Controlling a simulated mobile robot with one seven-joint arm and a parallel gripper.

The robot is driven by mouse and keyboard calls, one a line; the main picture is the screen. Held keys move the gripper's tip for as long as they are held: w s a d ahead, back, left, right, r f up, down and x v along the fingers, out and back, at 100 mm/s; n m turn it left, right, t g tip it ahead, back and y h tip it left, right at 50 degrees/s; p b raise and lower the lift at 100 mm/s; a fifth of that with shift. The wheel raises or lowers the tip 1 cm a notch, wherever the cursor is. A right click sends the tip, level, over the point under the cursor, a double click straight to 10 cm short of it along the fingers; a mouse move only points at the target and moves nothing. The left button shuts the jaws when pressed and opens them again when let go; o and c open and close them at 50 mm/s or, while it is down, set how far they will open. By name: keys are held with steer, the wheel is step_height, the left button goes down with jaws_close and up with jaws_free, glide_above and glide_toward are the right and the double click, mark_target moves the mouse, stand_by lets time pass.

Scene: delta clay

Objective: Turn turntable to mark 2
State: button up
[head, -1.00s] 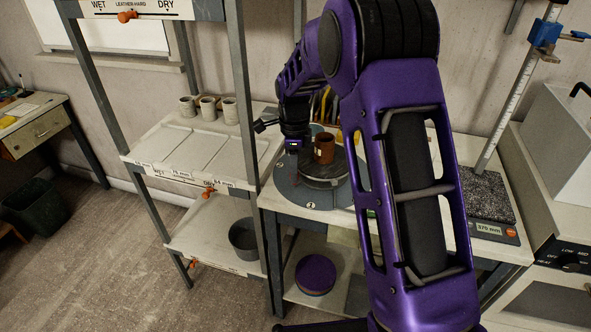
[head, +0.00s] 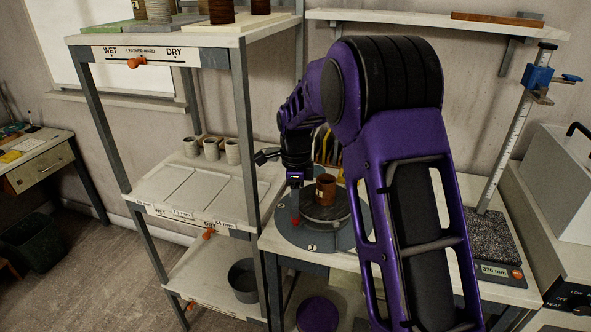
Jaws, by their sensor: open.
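The turntable (head: 325,214) is a dark round wheel on a wide grey disc (head: 290,236) with small white number marks. One mark (head: 312,247) shows at the disc's front, but its number is too small to read surely. A brown clay mug (head: 325,190) stands upright on the wheel. A small red piece (head: 296,221) shows at the wheel's left side. My gripper (head: 295,202) points down, open, over the left side of the disc, left of the mug. Its fingertips are small and dark, and I cannot tell whether they touch anything. My arm hides the disc's right side.
A shelf rack (head: 160,182) with several small cups stands close on the left. A measuring stand (head: 515,130) and a scale (head: 494,270) are on the right. A wall shelf (head: 420,22) hangs behind. A grey bucket (head: 243,280) is below left.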

step_height(320, 180, up, 15)
steer(key=p, duration=0.1)
steer(key=shift+f, duration=0.15)
